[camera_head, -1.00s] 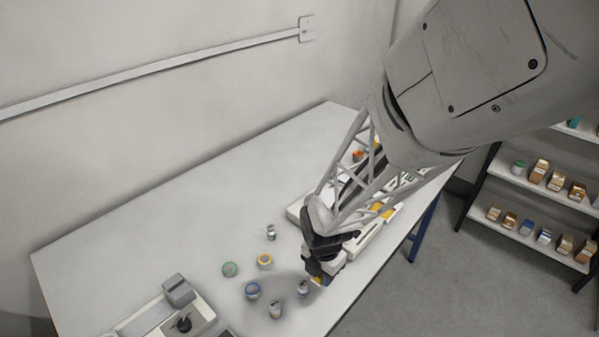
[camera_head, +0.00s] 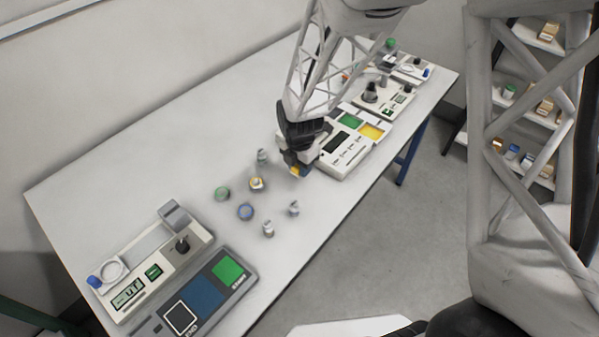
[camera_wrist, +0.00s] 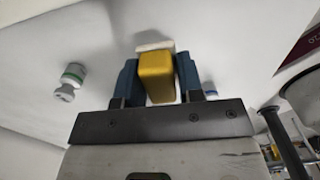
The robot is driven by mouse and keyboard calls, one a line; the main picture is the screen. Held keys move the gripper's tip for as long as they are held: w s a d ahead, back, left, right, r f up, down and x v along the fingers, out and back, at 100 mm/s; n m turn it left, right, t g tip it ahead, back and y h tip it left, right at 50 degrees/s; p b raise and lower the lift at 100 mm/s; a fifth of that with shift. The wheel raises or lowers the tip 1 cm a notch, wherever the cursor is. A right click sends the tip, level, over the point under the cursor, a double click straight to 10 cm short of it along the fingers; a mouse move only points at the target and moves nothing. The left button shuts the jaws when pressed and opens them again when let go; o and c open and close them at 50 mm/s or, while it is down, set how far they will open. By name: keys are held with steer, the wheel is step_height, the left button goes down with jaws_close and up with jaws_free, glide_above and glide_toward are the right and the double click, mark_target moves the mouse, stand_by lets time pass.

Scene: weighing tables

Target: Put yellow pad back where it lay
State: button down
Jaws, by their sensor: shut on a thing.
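The yellow pad (camera_wrist: 157,77) is a small yellow block held between the two blue fingers of my gripper (camera_wrist: 160,82) in the wrist view. A whitish part shows at its far end; I cannot tell whether it belongs to the pad. In the head view my gripper (camera_head: 296,173) points down over the white table, with a bit of yellow at its tip. It is behind the small loose jars and just left of a white device (camera_head: 345,160). I cannot tell whether the pad touches the table.
The white device carries a green panel (camera_head: 350,120) and a yellow panel (camera_head: 371,131). A scale (camera_head: 150,262) and a control panel (camera_head: 205,295) lie front left.

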mark_target(301, 181)
steer(key=shift+f, duration=0.15)
steer(key=shift+f, duration=1.6)
steer(key=shift+s+f, duration=0.1)
steer(key=shift+f, duration=0.3)
steer(key=c, duration=0.8)
jaws_free()
steer(key=shift+f, duration=0.1)
steer(key=shift+o, duration=0.2)
steer(key=shift+s+f, duration=0.1)
steer(key=shift+s+d+f, duration=0.1)
steer(key=shift+s+d, duration=0.05)
steer(key=r, duration=1.2)
steer(key=shift+w+r, duration=0.3)
steer(key=shift+w, duration=0.05)
steer(key=shift+r, duration=0.4)
